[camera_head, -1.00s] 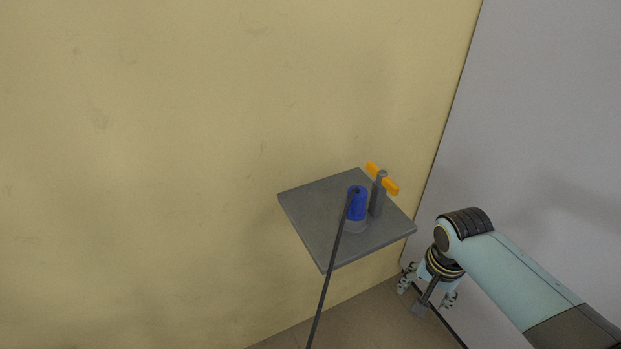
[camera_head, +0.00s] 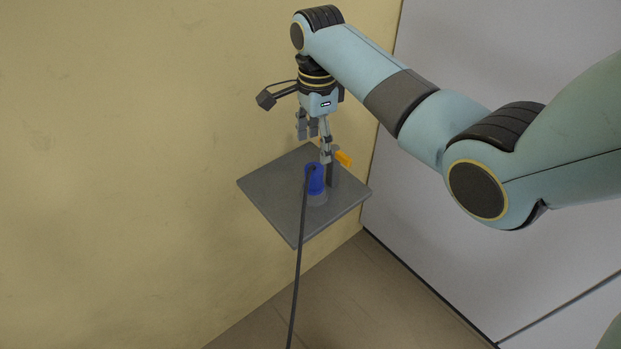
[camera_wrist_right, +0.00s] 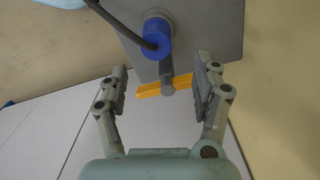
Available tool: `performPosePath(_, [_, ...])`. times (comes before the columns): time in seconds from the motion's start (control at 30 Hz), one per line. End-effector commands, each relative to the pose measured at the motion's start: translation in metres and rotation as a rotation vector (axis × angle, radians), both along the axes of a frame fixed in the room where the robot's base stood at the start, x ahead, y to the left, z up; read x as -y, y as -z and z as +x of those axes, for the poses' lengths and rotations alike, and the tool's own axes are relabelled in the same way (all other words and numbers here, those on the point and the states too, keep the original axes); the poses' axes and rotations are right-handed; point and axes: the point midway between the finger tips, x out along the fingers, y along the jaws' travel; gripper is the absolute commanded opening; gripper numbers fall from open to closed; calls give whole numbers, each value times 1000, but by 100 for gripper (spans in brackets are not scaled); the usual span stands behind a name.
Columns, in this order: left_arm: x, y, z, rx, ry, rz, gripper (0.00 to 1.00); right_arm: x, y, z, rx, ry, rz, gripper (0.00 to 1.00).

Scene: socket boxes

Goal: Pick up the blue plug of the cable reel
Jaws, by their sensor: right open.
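The blue plug (camera_head: 315,180) stands upright on a grey square shelf (camera_head: 265,194) by the yellow wall, seated on a short grey base. A dark cable (camera_head: 297,270) runs from its top down past the shelf's front edge. My right gripper (camera_head: 315,147) is open and empty, pointing down just above and behind the plug. In the right wrist view the blue plug (camera_wrist_right: 157,36) lies beyond the fingertips (camera_wrist_right: 162,80), near the top, apart from both fingers. My left gripper is not in view.
A grey post (camera_head: 333,175) with an orange crossbar (camera_head: 343,159) stands right beside the plug. In the right wrist view the orange crossbar (camera_wrist_right: 150,90) lies between the fingers. The yellow wall (camera_head: 120,180) borders the shelf; its left part is bare.

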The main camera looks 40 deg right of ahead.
Motion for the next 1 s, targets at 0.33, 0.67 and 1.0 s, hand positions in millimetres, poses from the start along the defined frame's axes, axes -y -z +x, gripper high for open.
performPosePath(0.33, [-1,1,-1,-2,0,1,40,-2,40,-2,-2,-2,0,66])
performPosePath(0.67, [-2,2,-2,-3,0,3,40,-6,83,-4,0,-4,0,66])
performPosePath(1.0, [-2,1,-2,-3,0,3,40,-6,84,-4,1,-4,-1,52])
